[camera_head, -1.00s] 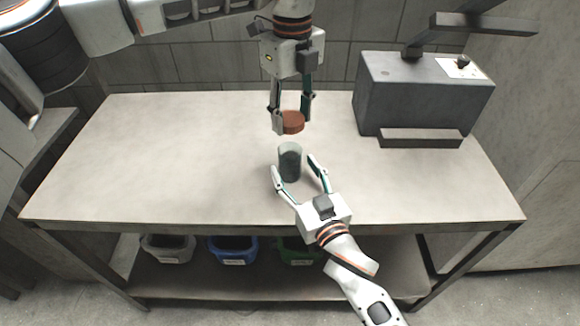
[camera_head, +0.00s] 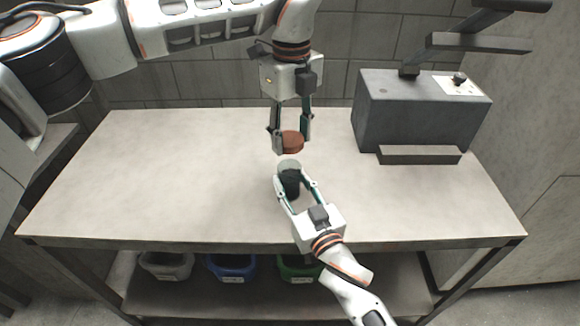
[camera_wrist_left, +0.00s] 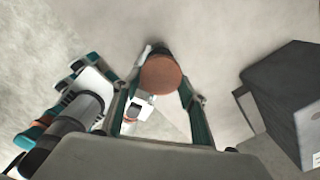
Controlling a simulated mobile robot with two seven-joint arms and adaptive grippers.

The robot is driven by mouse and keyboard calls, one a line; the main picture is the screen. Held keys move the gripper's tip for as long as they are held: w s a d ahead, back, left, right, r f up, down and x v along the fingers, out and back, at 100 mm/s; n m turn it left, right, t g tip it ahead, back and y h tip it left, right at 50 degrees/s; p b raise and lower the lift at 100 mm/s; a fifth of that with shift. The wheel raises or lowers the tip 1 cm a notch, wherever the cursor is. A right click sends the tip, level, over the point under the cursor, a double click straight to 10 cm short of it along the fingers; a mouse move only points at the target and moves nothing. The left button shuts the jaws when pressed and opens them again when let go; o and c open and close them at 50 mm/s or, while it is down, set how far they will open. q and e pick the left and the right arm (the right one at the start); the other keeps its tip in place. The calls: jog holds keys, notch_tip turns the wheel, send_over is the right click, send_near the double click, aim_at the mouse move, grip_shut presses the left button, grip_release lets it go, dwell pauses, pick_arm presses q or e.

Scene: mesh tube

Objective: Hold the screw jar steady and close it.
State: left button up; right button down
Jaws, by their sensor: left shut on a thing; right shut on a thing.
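The screw jar (camera_head: 289,177) is a clear cylinder with dark contents, standing upright on the table. My right gripper (camera_head: 295,186) reaches it from the front and is shut on its sides. The brown round lid (camera_head: 292,142) is held by my left gripper (camera_head: 291,140), which points down from above. The lid is apart from the jar, a little above and behind its open top in the head view. In the left wrist view the lid (camera_wrist_left: 160,74) sits between the fingertips and hides most of the jar.
The pale table (camera_head: 180,180) is clear around the jar. A grey box-shaped machine (camera_head: 420,115) with a ledge and an overhead arm stands at the back right. Grey, blue (camera_head: 231,266) and green bins stand on the shelf below. A tiled wall is behind.

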aim_at(291, 161)
pick_arm(q)
jog(key=shift+f, duration=2.2)
jog(key=shift+f, duration=0.1)
jog(key=shift+f, duration=0.8)
jog(key=shift+f, duration=0.55)
